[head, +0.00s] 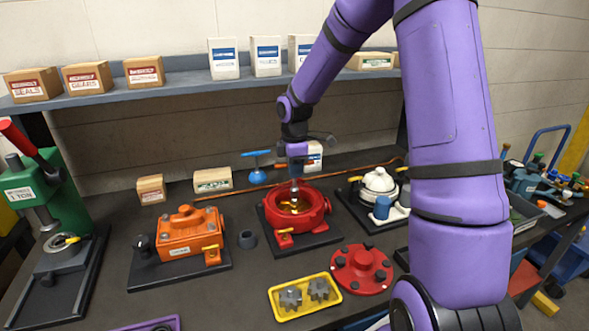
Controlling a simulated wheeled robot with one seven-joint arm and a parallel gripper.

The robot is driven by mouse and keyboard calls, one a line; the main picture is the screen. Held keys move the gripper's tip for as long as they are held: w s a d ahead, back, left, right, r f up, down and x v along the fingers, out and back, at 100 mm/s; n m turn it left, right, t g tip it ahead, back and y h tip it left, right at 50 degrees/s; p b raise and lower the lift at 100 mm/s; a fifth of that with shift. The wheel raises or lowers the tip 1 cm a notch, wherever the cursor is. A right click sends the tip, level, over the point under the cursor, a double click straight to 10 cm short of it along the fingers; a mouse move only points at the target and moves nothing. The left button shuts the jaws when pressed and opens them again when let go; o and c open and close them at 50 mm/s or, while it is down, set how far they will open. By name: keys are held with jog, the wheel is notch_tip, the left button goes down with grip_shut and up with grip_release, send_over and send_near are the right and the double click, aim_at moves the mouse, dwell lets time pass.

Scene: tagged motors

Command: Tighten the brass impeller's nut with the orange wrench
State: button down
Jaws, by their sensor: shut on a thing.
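The brass impeller (285,207) shows as a gold patch inside the round red housing (318,204), which stands on a black plate in the middle of the bench. My gripper (296,178) points straight down above the housing's opening. It is shut on a thin, silvery tool (294,190) that reaches down into the opening over the impeller. The tool is too small to identify, and I cannot make out any orange on it. The nut is too small or hidden to tell, and so is whether the tool touches it.
An orange gearbox (182,235) stands left of the housing, and a white-topped unit (379,184) with a blue cylinder stands right. In front are a yellow tray (275,299) with grey gears and a red flanged cover (361,268). A shelf (200,80) with boxes runs behind my arm.

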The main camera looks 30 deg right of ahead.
jog(key=shift+f, duration=0.15)
jog(key=shift+f, duration=1.05)
